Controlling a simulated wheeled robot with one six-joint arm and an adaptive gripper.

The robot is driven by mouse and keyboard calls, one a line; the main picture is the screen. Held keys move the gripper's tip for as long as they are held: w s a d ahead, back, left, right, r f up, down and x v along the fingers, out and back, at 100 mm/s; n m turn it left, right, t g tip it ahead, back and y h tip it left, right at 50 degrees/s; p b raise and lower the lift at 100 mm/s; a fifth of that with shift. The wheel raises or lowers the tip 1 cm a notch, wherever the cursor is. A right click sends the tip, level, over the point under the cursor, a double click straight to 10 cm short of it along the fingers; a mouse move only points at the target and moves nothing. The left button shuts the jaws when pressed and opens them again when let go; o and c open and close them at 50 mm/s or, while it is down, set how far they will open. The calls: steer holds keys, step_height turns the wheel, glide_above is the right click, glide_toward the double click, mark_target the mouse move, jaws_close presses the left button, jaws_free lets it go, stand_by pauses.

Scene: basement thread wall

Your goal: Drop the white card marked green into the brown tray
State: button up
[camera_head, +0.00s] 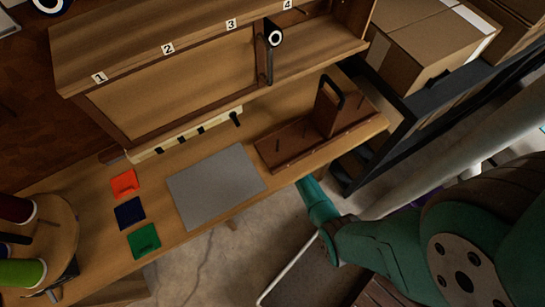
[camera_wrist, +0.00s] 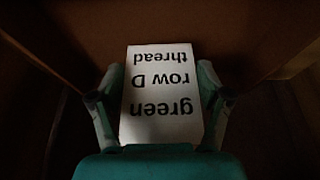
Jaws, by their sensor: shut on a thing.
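My gripper (camera_wrist: 160,76) is shut on the white card (camera_wrist: 161,118) in the wrist view, one teal finger at each side edge. The card reads "green row D thread", upside down in the picture. Brown surfaces surround it in dim light; I cannot tell whether they belong to the brown tray. In the head view my teal arm reaches past the table's front edge, and the gripper and card are hidden there. No brown tray can be made out for sure in the head view.
The wooden table (camera_head: 88,180) bears orange (camera_head: 124,184), blue (camera_head: 130,212) and green (camera_head: 143,240) squares, a grey mat (camera_head: 215,187) and a brown wooden holder with pegs (camera_head: 290,145). A shelf numbered 1 to 4 (camera_head: 170,85) stands behind. Cardboard boxes (camera_head: 425,45) are at the right.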

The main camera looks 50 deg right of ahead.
steer(key=shift+f, duration=1.4)
steer(key=o, duration=0.8)
steer(key=shift+r, duration=0.1)
steer(key=v, duration=0.7)
steer(key=shift+r, duration=0.15)
steer(key=shift+s, duration=0.15)
